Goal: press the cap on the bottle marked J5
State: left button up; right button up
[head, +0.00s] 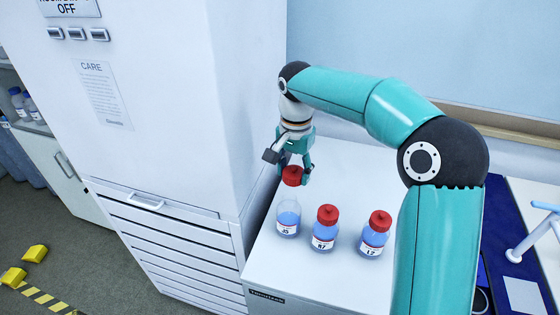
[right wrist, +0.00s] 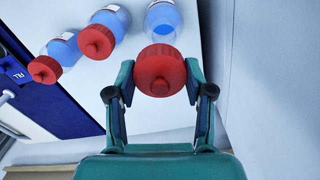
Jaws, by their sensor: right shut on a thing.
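The bottle marked J5 (head: 288,220) stands upright on the white cabinet top, with blue liquid below a clear upper part. My right gripper (head: 293,165) is shut on a red ribbed cap (head: 292,176), above that bottle. The bottle's clear upper part shows below the cap; I cannot tell whether the cap touches the neck. In the right wrist view, the cap (right wrist: 160,72) sits between the fingertips of my right gripper (right wrist: 160,85), with part of the bottle (right wrist: 163,20) behind it. My left gripper is not in view.
Two bottles with red caps, one marked R7 (head: 325,232) and one that seems marked L7 (head: 373,238), stand to the right of J5 on the cabinet top (head: 290,277). A tall white unit (head: 190,120) rises close on the left. The front of the top is clear.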

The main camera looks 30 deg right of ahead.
aim_at(289, 198)
jog(key=shift+w+a+f+b, duration=0.1)
jog(key=shift+a+f+b, duration=0.1)
jog(key=shift+f+b, duration=0.4)
notch_tip(289, 198, down, 3)
jog(key=b, duration=0.3)
jog(key=shift+w+a+f, duration=0.15)
jog(key=shift+f+b, duration=0.5)
jog(key=shift+f, duration=0.4)
jog(key=shift+r+p, duration=0.1)
jog(key=shift+p, duration=0.2)
jog(key=shift+f, duration=0.2)
dwell(1.1)
jog(key=o, duration=1.4)
jog(key=shift+r, duration=0.1)
